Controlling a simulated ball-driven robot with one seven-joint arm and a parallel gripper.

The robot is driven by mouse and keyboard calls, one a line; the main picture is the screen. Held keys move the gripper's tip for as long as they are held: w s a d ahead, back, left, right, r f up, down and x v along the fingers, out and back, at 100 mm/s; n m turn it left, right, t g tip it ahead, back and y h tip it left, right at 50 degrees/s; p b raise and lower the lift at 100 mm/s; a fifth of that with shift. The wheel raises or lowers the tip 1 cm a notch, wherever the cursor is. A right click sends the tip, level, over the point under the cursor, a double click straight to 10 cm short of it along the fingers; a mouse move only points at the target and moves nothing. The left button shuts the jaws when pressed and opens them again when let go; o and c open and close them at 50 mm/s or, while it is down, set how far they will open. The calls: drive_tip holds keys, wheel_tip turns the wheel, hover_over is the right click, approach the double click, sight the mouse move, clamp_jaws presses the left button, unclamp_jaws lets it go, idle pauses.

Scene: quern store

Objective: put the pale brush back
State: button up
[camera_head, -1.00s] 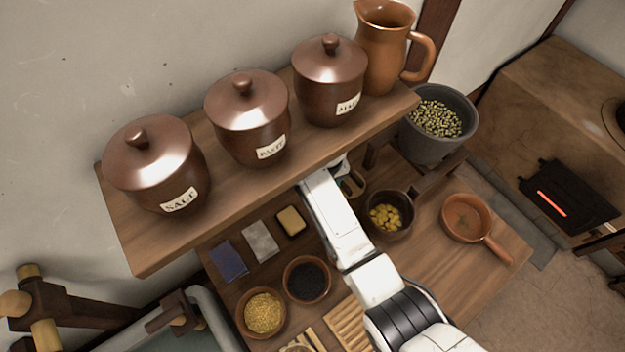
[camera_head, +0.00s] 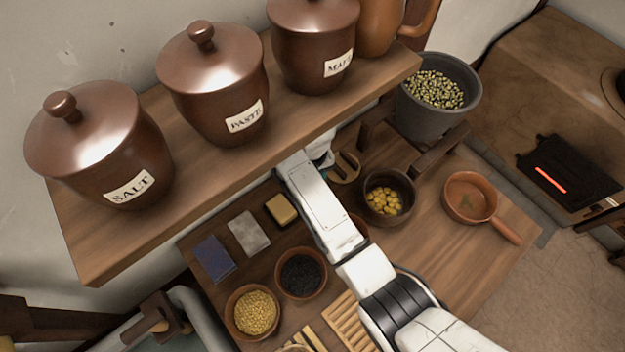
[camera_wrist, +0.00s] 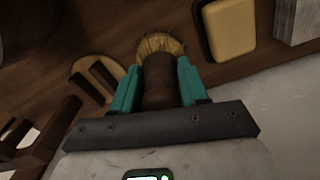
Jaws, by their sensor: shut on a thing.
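My gripper (camera_wrist: 158,70) has teal fingers and is shut on a brush (camera_wrist: 158,84) in the wrist view. The brush has a dark brown body between the fingers and tan bristles beyond the fingertips. I cannot tell whether the bristles touch the wooden surface. The slotted piece also shows in the head view (camera_head: 345,181), right beside the end of my arm. There the shelf edge mostly hides my gripper, and the brush cannot be made out.
A shelf (camera_head: 230,185) with lidded jars overhangs the table (camera_head: 440,262) close to my arm. A yellow block (camera_head: 281,209), a grey block (camera_head: 249,233) and a blue block (camera_head: 214,258) lie left. A bowl of yellow pieces (camera_head: 388,196) and a pan (camera_head: 470,197) stand right.

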drive_tip(key=shift+f, duration=0.2)
drive_tip(key=shift+f, duration=0.15)
drive_tip(key=o, duration=1.2)
drive_tip(key=shift+r, duration=3.95)
